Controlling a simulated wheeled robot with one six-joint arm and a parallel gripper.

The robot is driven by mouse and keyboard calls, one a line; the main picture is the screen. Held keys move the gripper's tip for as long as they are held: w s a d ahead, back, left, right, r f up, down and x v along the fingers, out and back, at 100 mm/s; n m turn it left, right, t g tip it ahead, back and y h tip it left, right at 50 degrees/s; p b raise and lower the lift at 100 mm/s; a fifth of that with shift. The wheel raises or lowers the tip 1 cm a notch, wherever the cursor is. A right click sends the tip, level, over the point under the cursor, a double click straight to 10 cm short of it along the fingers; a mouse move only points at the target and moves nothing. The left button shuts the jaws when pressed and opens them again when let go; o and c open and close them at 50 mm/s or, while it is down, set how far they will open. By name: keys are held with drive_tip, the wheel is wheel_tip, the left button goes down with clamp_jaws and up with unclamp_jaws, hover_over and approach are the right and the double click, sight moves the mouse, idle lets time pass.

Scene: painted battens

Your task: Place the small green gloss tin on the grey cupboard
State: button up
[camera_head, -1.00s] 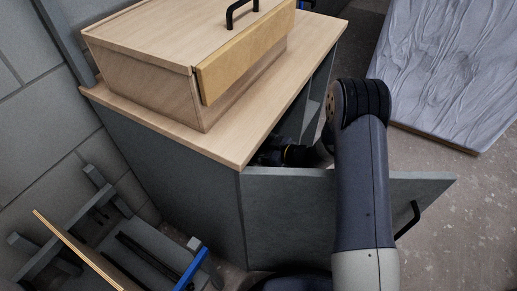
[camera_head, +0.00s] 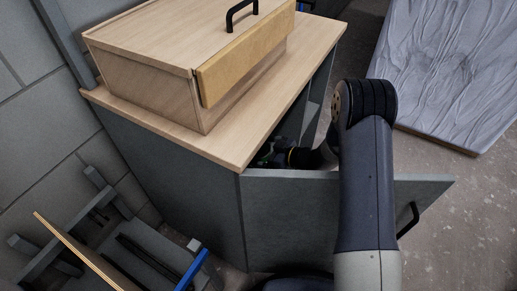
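The grey cupboard (camera_head: 185,165) has a pale wooden top and stands in the middle left of the head view. Its front door (camera_head: 290,215) is swung open. My arm reaches over the door, and my gripper (camera_head: 270,157) is inside the cupboard opening, below the top's front edge. The gripper is mostly hidden by the top and the door, so its fingers do not show clearly. No tin can be made out otherwise.
A wooden box (camera_head: 150,80) with a black lid handle and a yellowish front board takes up much of the top. A bare strip of top (camera_head: 270,110) lies in front and right. A rack with battens (camera_head: 110,240) stands lower left; a grey sheeted slab (camera_head: 450,80) lies upper right.

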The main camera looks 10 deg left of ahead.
drive_tip(key=p+v, duration=0.1)
drive_tip(key=v, duration=0.9)
drive_tip(key=shift+d+r, duration=0.15)
drive_tip(key=shift+d, duration=0.1)
drive_tip(key=shift+p, duration=0.3)
